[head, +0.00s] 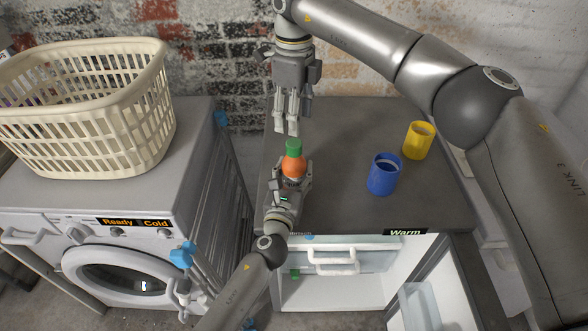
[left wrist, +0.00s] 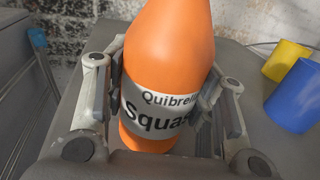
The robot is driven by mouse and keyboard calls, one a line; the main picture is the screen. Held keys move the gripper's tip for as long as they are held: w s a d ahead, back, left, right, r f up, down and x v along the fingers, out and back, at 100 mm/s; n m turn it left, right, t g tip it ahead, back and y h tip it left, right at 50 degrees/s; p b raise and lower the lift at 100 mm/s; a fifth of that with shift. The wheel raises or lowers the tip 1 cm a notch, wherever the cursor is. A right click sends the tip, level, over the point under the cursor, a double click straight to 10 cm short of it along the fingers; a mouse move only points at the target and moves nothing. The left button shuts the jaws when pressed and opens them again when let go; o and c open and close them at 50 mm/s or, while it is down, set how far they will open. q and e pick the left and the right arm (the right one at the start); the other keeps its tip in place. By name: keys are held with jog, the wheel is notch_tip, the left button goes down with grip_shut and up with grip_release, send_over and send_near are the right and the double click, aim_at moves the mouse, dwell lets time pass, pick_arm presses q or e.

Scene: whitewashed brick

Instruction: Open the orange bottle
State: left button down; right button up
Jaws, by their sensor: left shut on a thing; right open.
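The orange bottle (head: 294,166) stands upright on the dark grey counter, with its green cap (head: 293,147) on top. My left gripper (head: 294,182) is shut around the bottle's lower body. In the left wrist view the bottle (left wrist: 170,50) sits between the two fingers of my left gripper (left wrist: 160,105), at its printed label; its cap is out of that view. My right gripper (head: 287,122) points down, open and empty, just above and behind the green cap, apart from it in the picture.
A blue cup (head: 384,174) and a yellow cup (head: 418,140) stand on the counter (head: 340,125) to the right. Below, a fridge door (head: 440,290) hangs open. A cream laundry basket (head: 90,110) sits on the washing machine (head: 190,140) at left.

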aim_at(294, 142)
jog(key=m, duration=1.3)
jog(key=shift+f, duration=4.05)
jog(key=c, duration=1.1)
jog(key=n, duration=0.5)
jog(key=shift+c, duration=0.2)
jog(key=n, duration=0.6)
